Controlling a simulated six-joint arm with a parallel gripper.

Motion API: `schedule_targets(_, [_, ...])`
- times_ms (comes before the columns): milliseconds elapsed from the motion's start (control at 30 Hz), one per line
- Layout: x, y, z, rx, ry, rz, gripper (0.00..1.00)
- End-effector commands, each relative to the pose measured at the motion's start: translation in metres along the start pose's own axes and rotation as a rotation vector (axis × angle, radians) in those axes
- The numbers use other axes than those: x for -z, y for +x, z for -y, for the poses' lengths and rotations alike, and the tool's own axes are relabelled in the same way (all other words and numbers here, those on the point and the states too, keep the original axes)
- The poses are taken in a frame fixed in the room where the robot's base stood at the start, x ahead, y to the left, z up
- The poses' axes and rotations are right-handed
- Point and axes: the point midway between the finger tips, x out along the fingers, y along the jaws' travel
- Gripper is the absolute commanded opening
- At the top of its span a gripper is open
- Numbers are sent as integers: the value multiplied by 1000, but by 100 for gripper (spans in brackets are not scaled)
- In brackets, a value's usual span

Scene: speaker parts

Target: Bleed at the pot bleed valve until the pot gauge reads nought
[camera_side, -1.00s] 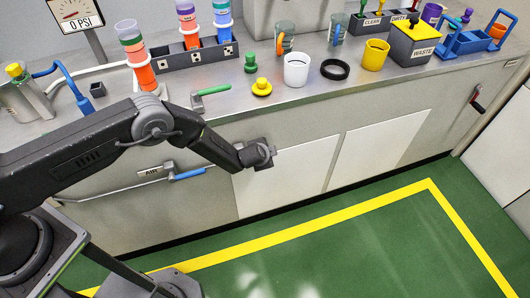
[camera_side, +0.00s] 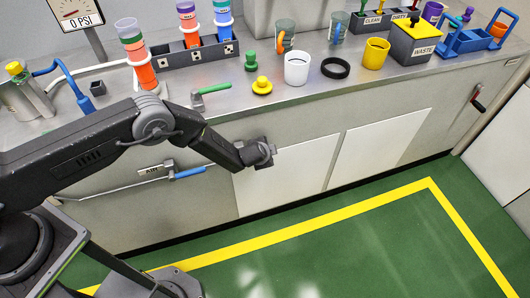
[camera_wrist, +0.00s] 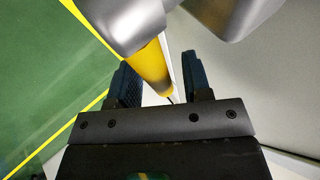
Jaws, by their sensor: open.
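The gauge (camera_side: 78,12) stands at the top left of the side view, its top cut off, and its plate reads 0 PSI. A grey metal vessel (camera_side: 32,100) with a yellow knob (camera_side: 15,69) stands below it at the left edge, partly cut off, with a blue-handled hose beside it. I cannot tell for sure which part is the pot bleed valve. My gripper (camera_side: 262,153) is in front of the bench's cabinet face, away from the vessel and gauge. In the wrist view my gripper (camera_wrist: 158,78) has its two dark fingers apart, with nothing visibly held.
A green-handled valve (camera_side: 210,92) lies near the bench's front edge. An AIR valve with a blue handle (camera_side: 188,173) is on the cabinet front. Cups, a black ring (camera_side: 335,68) and a WASTE bin (camera_side: 411,46) stand along the bench. The green floor is clear.

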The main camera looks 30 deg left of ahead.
Motion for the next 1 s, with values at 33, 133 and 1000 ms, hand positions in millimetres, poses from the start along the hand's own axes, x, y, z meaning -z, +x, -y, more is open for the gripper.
schedule_targets(33, [0,0,0,0,0,-1,45])
schedule_targets(133, [1,-3,0,0,0,-1,45])
schedule_targets(1000, [0,-135,0,0,0,-1,45])
